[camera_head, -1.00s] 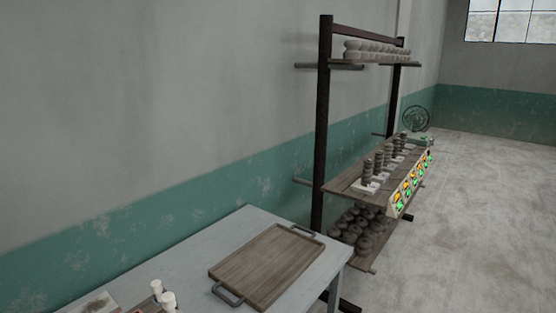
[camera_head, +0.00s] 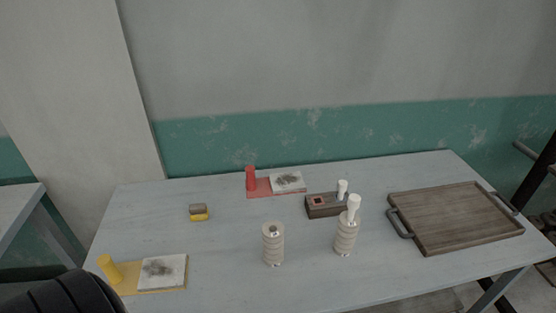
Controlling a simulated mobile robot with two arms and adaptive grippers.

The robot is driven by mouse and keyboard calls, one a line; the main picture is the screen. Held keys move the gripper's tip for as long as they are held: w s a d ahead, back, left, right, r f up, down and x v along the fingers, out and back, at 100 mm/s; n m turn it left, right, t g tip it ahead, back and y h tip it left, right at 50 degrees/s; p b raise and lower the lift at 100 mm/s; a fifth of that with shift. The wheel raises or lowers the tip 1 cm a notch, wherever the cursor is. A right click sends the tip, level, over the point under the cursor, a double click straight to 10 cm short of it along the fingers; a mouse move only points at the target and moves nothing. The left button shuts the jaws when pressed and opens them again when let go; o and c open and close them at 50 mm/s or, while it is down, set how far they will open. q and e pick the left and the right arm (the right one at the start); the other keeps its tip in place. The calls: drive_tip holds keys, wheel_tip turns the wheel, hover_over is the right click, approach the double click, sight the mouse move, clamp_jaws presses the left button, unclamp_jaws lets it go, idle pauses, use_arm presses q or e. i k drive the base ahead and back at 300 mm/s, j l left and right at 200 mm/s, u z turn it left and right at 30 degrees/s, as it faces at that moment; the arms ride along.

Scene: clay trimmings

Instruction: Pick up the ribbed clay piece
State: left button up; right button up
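Two pale ribbed clay pieces stand upright near the front middle of the grey table. The left ribbed piece (camera_head: 273,246) has a small dark spot in its top. The right ribbed piece (camera_head: 345,238) has a white cylinder (camera_head: 353,205) at its top; I cannot tell whether this sits in it. The two pieces stand apart. Neither of my grippers is in view. A dark rounded part of my own body shows at the bottom left corner, well away from both pieces.
Bare tabletop surrounds the ribbed pieces.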

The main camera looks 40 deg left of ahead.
sight(273, 244)
drive_tip(key=k+j+u, duration=0.1)
drive_tip(key=u, duration=0.9)
drive_tip(key=i+l+u, duration=0.1)
drive_tip(key=l+u, duration=0.25)
drive_tip(key=l, duration=0.65)
